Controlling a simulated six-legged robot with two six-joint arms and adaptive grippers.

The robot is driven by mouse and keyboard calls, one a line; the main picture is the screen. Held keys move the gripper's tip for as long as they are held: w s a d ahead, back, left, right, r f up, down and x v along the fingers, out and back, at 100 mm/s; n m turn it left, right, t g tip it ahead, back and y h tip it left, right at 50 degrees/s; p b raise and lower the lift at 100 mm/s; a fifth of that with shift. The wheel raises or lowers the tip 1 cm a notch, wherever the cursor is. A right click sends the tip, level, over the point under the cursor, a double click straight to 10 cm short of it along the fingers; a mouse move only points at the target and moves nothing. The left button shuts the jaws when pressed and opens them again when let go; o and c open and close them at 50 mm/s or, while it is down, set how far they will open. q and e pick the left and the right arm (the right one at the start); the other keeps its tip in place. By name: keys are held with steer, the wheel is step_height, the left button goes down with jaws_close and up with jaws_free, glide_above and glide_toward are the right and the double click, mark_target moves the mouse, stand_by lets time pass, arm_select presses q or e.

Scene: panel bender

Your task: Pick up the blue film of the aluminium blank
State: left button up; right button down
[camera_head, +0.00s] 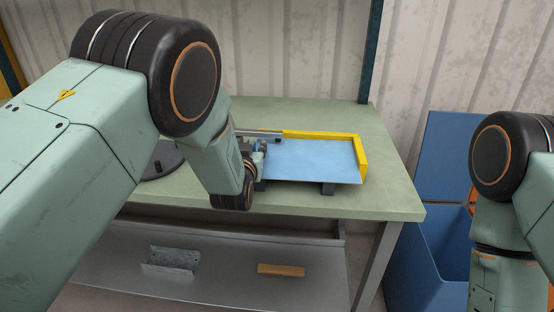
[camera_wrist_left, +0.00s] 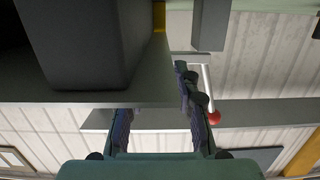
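The aluminium blank with its light blue film (camera_head: 312,161) lies flat on dark supports on the workbench, against a yellow stop. No lifted film corner can be made out. My left gripper (camera_head: 259,158) is at the blank's left edge in the head view, largely hidden by my forearm and wrist. In the left wrist view my left gripper (camera_wrist_left: 158,106) has its fingers apart. One finger's tip is hidden behind a grey flat surface; I cannot tell whether it touches the blank. My right arm is at the right edge; its gripper is out of frame.
The yellow stop (camera_head: 361,158) edges the blank's back and right. The green workbench (camera_head: 393,190) is clear at right. A lower shelf (camera_head: 216,276) holds a grey metal part (camera_head: 172,260) and a yellow bar (camera_head: 281,270). A red-knobbed lever (camera_wrist_left: 214,118) shows near my left fingers.

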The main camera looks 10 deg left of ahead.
arm_select(q)
steer(key=shift+w+f, duration=0.1)
steer(key=shift+w, duration=0.05)
steer(key=shift+a, duration=0.1)
steer(key=c, duration=0.4)
jaws_close()
steer(key=shift+r, duration=0.2)
